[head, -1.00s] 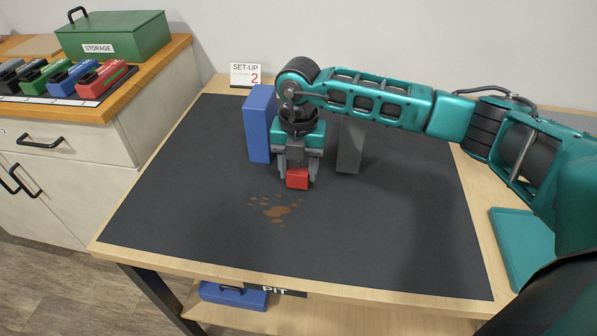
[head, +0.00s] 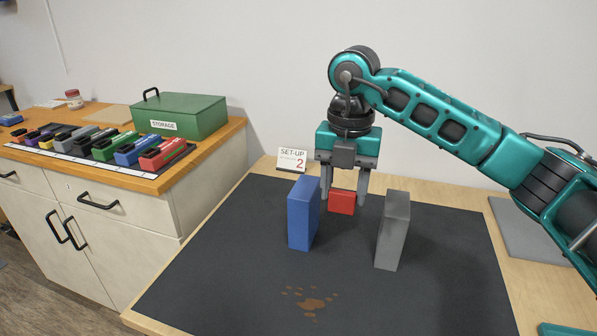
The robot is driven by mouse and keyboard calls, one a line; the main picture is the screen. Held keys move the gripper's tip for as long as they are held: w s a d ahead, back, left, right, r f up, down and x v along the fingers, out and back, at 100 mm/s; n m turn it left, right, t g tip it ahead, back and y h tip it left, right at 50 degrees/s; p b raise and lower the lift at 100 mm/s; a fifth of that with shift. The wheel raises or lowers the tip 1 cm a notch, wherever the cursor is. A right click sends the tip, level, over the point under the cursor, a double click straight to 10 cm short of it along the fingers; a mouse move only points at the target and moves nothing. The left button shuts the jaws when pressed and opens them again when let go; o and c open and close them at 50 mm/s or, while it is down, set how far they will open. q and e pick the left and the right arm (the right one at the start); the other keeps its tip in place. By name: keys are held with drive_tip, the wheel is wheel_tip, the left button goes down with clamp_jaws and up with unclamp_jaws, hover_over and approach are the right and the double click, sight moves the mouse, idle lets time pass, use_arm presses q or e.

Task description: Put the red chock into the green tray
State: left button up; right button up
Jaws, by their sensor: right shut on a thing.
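The red chock (head: 341,204) is a small red block held between the fingertips of my right gripper (head: 343,196). The gripper is shut on it and points straight down. The chock appears raised above the dark mat, in the picture between the tops of the blue block and the grey block. A teal-green tray (head: 566,330), which fits the green tray, shows only in part at the bottom right corner; most of it is cut off by the frame. My left gripper is not in view.
A blue block (head: 303,214) and a grey block (head: 392,231) stand upright on the mat (head: 240,270). A brown stain (head: 310,303) lies in front.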

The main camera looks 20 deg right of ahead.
drive_tip(key=n, duration=0.4)
drive_tip(key=shift+s+a+f+n+p, duration=0.15)
drive_tip(key=shift+s+a+n+p, duration=0.1)
drive_tip(key=shift+n+p, duration=0.15)
drive_tip(key=n, duration=0.6)
drive_tip(key=shift+s+a+f+p, duration=0.3)
drive_tip(key=shift+s+f, duration=0.05)
drive_tip(key=shift+s, duration=0.05)
use_arm(q)
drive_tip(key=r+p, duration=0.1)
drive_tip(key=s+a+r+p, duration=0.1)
drive_tip(key=p, duration=0.1)
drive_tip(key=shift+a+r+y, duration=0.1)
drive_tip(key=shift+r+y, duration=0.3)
use_arm(e)
drive_tip(key=s+a+f+n, duration=0.1)
drive_tip(key=s+n, duration=0.1)
drive_tip(key=n, duration=1.4)
drive_tip(key=s+a+f+n, duration=0.2)
drive_tip(key=s+n, duration=0.1)
drive_tip(key=n, duration=1.3)
drive_tip(key=shift+n, duration=0.3)
